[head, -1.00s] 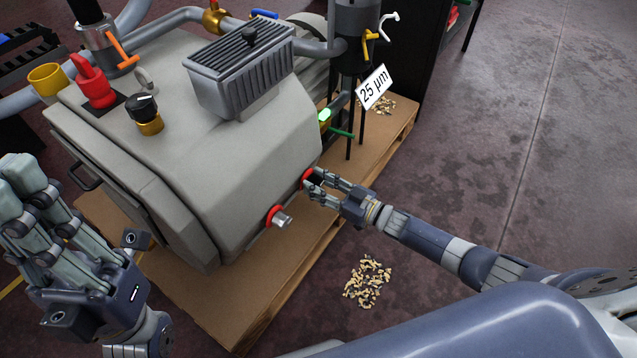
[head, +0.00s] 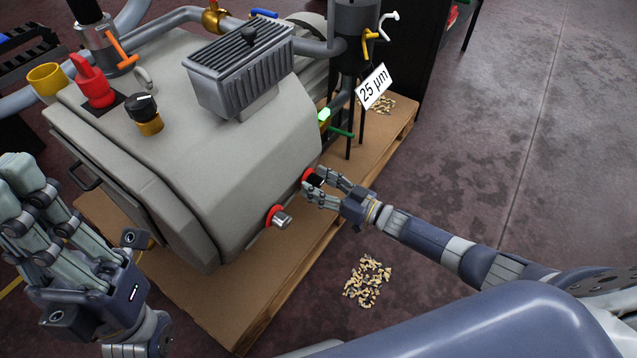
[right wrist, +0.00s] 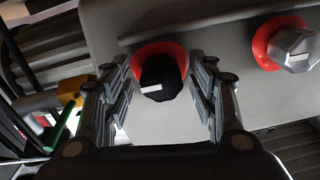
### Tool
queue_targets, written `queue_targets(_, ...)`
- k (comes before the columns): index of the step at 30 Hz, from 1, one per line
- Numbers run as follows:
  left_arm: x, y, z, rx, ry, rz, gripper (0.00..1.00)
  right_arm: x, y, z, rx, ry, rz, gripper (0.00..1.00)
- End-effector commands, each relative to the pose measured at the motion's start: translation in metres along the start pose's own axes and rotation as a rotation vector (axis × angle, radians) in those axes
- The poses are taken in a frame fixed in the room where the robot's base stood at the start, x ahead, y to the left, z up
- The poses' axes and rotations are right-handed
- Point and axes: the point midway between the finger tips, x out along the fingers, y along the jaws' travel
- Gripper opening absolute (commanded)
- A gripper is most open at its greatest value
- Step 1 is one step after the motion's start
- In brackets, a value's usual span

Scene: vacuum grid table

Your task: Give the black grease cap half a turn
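The black grease cap (head: 317,181) sits on a red collar on the machine's lower right side. The right wrist view shows the cap (right wrist: 161,80) with a white mark, in front of its red collar (right wrist: 158,50). My right gripper (head: 325,187) has its fingers on both sides of the cap. In the right wrist view the open fingers (right wrist: 161,88) show a narrow gap to the cap on each side; contact is not visible. My left gripper (head: 28,195) is open and empty at the left edge, away from the cap.
A grey metal cap (head: 282,220) on a red collar sits beside the black one. Another black knob (head: 142,106) on a brass base is on the machine's top. The machine (head: 230,170) stands on a wooden pallet (head: 205,310). Loose pellets (head: 367,282) lie on otherwise open floor.

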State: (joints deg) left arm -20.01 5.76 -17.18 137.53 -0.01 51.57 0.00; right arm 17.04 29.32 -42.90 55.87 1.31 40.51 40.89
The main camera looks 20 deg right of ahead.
Motion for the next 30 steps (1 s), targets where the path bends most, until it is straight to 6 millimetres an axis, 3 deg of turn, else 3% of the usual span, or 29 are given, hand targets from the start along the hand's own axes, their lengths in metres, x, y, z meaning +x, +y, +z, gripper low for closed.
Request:
queue_targets(11,0.001,-0.001,-0.001,0.001,0.003,-0.002,0.0,-0.008,0.0,0.0,-0.001,0.001,-0.001,0.55)
queue_targets(24,0.0,0.0,0.0,0.0,0.0,-0.001,0.0,-0.094,0.0,0.001,0.0,-0.001,-0.001,0.55)
queue_targets(30,0.0,0.0,0.0,0.0,-0.001,-0.001,0.0,-0.116,0.0,0.0,0.0,0.001,-0.001,0.55)
